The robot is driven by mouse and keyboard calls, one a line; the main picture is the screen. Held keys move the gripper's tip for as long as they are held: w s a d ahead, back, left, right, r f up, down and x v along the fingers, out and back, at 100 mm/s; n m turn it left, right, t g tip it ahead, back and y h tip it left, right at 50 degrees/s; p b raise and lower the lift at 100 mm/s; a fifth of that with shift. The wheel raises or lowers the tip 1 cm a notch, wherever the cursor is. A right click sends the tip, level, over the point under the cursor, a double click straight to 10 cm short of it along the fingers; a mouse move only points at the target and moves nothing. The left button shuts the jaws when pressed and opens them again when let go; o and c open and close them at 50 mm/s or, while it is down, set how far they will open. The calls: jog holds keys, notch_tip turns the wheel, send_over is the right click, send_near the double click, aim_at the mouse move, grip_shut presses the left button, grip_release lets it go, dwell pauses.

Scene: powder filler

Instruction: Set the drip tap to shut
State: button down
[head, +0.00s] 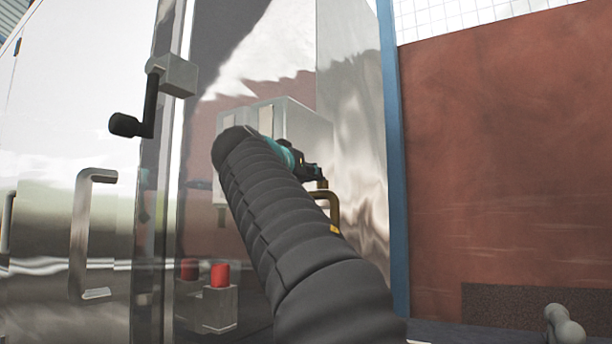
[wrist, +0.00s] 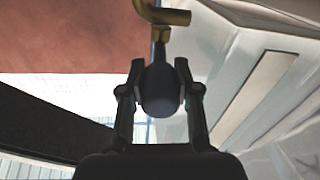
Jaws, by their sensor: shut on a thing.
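The drip tap shows in the head view as a bent brass pipe (head: 332,197) in front of the shiny metal cabinet, just below my gripper (head: 316,171). In the wrist view the brass pipe (wrist: 164,15) is at the top, with a thin stem leading to a dark rounded handle (wrist: 160,93). My gripper (wrist: 159,72) is shut on this handle, one finger on each side. In the head view my arm hides much of the handle, and the tap's exact setting cannot be told.
A dark crank handle (head: 130,124) juts out at upper left, above a metal door handle (head: 80,235). A red button (head: 220,275) sits on a grey box at lower middle. A blue post (head: 393,150) and a reddish wall (head: 500,180) stand to the right.

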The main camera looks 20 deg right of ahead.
jog(key=c, duration=0.8)
grip_release()
jog(key=shift+f, duration=0.1)
jog(key=v, duration=1.2)
